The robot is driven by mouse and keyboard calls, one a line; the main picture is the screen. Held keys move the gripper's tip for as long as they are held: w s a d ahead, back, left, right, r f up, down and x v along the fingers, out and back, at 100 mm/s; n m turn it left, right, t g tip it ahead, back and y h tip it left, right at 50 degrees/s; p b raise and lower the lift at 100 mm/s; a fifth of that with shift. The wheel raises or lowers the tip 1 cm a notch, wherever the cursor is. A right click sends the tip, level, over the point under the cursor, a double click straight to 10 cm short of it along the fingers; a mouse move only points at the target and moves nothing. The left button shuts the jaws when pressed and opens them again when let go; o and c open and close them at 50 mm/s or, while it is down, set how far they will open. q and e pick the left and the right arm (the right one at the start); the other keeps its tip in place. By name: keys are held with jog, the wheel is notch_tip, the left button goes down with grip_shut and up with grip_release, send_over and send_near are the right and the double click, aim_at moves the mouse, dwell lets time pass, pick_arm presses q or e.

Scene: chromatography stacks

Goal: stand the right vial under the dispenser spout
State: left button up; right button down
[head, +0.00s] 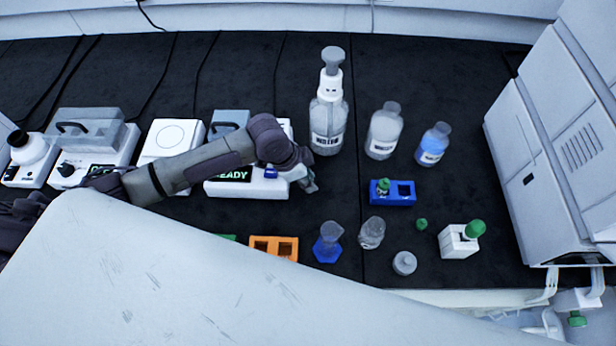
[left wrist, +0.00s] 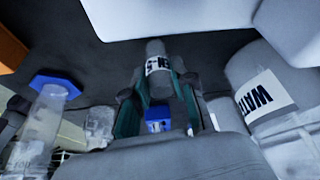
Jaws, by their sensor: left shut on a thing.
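My left gripper (head: 308,180) reaches in beside the white device with the READY display. It is shut on a small greyish vial (left wrist: 158,50) with a white, dark-lettered label, seen between the fingers in the left wrist view; in the head view the gripper mostly hides it. The dispenser (head: 328,110), a clear bottle with a white and grey pump top, stands upright behind the gripper; I cannot make out its spout. The blue rack (head: 393,203) holds a green-capped vial (head: 383,187) in its left slot; its right slot looks empty. My right gripper is not in view.
A clear bottle (head: 384,132) and a blue-liquid bottle (head: 433,146) stand right of the dispenser. The READY device (head: 245,187) is close by the gripper.

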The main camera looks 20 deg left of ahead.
pick_arm(q)
jog(key=o, duration=0.9)
jog(key=shift+f, duration=0.1)
jog(key=shift+c, duration=0.2)
jog(key=v, duration=1.2)
